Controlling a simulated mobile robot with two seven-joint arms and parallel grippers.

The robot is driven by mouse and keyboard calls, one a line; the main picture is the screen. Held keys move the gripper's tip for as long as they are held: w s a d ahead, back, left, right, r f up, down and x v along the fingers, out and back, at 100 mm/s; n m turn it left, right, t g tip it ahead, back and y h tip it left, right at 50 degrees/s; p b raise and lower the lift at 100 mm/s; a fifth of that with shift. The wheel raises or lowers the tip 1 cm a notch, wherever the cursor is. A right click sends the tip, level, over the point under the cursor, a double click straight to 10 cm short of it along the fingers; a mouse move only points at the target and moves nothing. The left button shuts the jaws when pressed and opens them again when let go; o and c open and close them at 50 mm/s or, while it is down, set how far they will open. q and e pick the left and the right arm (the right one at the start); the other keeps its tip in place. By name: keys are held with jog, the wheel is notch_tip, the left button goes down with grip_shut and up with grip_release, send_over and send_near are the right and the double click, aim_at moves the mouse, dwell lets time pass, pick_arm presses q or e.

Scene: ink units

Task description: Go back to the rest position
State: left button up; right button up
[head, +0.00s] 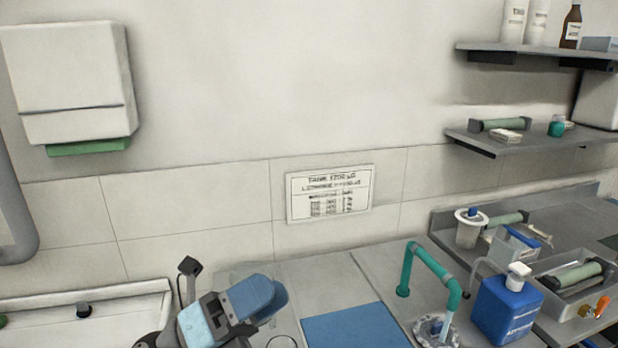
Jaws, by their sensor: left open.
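My left gripper (258,297) shows at the bottom of the head view, left of the middle, with grey, dark and light blue parts. It is open, and I see nothing held in it. It is in front of the grey counter (318,272), just left of a blue mat (355,328). Its lower parts and the arm are cut off by the bottom edge. My right gripper is not in view.
A green bent pipe (428,258) and a blue jug (505,308) stand right of the mat. A grey tray (553,306) holds a green cylinder. Shelves (540,143) hang at the right. A white sink (100,300) is at lower left. The mat looks bare.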

pick_arm(q)
jog(key=w+a+f+n+t+y, duration=0.25)
jog(key=a+n+t+y, duration=0.4)
jog(key=n, duration=0.55)
jog(key=w+a+f+n+t+y, duration=0.2)
jog(key=a+f+n+t+y, duration=0.2)
jog(key=n+t+y, duration=0.45)
jog(key=s+a+f+n+g+y, duration=0.3)
jog(key=a+f+n+g+y, duration=0.35)
jog(key=f+n, duration=0.35)
jog(key=s+a+f+n+g, duration=0.25)
jog(key=s+f+g, duration=0.35)
jog(key=s+f, duration=0.3)
jog(key=s+a+f+n+g, duration=0.1)
jog(key=s+f+n+g, duration=0.45)
jog(key=s, duration=0.55)
jog(key=w+d+f+m+t+h+p, duration=0.2)
jog(key=w+d+f+t+p, duration=0.4)
jog(key=p, duration=0.2)
jog(key=shift+w+d+f+m, duration=0.15)
jog(key=shift+d+f+m, duration=0.05)
jog(key=shift+d+m, duration=0.15)
